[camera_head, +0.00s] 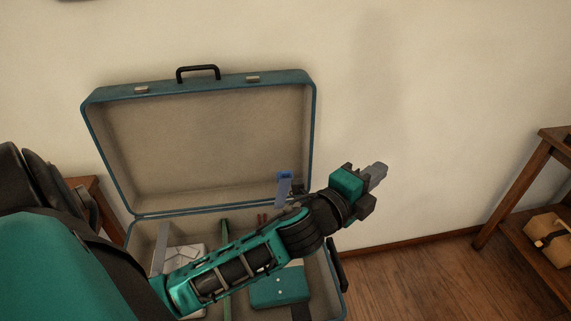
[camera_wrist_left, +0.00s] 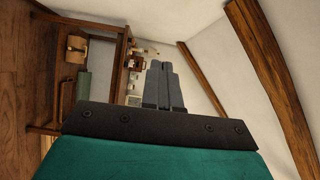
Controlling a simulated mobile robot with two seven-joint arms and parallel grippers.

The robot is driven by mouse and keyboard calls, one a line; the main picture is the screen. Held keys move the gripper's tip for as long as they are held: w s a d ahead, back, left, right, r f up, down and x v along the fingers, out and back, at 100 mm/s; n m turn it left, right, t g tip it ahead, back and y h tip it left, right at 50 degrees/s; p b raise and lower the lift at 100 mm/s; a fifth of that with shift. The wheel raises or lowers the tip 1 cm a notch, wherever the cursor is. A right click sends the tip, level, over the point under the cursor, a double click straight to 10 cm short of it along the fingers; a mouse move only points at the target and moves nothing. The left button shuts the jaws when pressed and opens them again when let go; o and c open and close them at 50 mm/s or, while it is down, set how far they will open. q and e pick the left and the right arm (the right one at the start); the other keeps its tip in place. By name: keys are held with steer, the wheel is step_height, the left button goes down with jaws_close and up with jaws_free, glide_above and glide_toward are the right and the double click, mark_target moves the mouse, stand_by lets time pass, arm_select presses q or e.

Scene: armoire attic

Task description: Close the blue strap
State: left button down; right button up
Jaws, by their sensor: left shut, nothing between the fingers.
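The blue strap (camera_head: 284,187) stands upright near the back right of the open suitcase, with its upper end free above the rim. A dark blue band, which may be its other part, shows low at the suitcase's front right. The teal suitcase (camera_head: 313,130) lies open with its lid raised against the wall. My left arm reaches across the suitcase and hides part of its inside. My left gripper (camera_head: 378,172) is shut and empty, to the right of the strap and past the suitcase's right edge. Its closed fingers show in the left wrist view (camera_wrist_left: 162,85). My right gripper is not in view.
Inside the suitcase are a teal item (camera_head: 280,287), a green strap (camera_head: 225,237) and a pale folded item. A wooden shelf (camera_head: 545,160) holding a tan bag (camera_head: 549,243) stands at the right. Open floor lies between shelf and suitcase.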

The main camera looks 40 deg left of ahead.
arm_select(q)
steer(key=w+d+r+m+t+h, duration=0.1)
steer(key=w+d+r+m+h, duration=0.2)
steer(key=r+m+h, duration=0.5)
steer(key=m+g+y, duration=0.9)
steer(key=m+g, duration=1.1)
steer(key=m, duration=1.5)
glide_toward(281, 193)
steer(key=shift+w+a+f, duration=0.1)
steer(key=shift+w+f, duration=0.1)
steer(key=shift+f, duration=0.45)
steer(key=shift+w+a+f, duration=0.1)
steer(key=shift+w+f, duration=0.1)
steer(key=shift+f, duration=0.5)
steer(key=shift+w+a+f, duration=0.1)
steer(key=shift+w+f, duration=0.1)
steer(key=shift+f, duration=0.45)
